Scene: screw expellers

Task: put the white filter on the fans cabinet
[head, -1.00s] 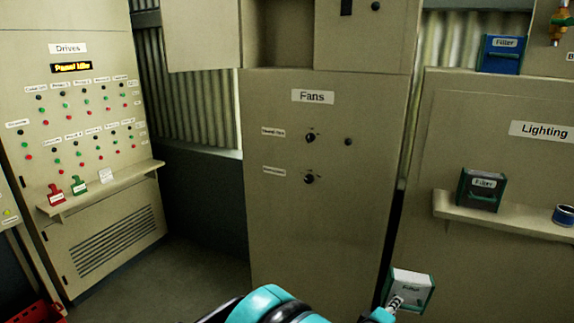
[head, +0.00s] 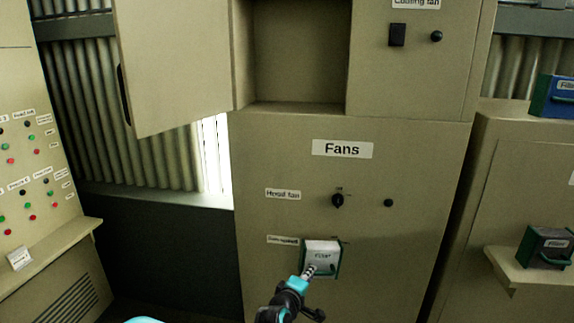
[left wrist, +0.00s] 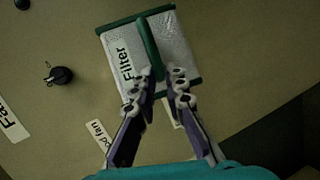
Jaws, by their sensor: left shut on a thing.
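The white filter (head: 321,257) has green edges and a "Filter" label. My left gripper (head: 309,272) is shut on it and holds it up in front of the fans cabinet (head: 415,160). In the left wrist view the filter (left wrist: 176,48) shows large, with the gripper's fingers (left wrist: 160,76) closed on its green handle. The filter covers part of the cabinet's lower label and hides the knob there. The cabinet carries a "Fans" sign and has an open, empty compartment (head: 297,52) in its upper part. My right gripper is out of view.
The cabinet's open door (head: 174,66) swings out to the left of the compartment. A dark filter (head: 547,248) stands on a shelf at the right, and a blue filter (head: 556,96) sits above it. The drives panel (head: 30,200) is at the left.

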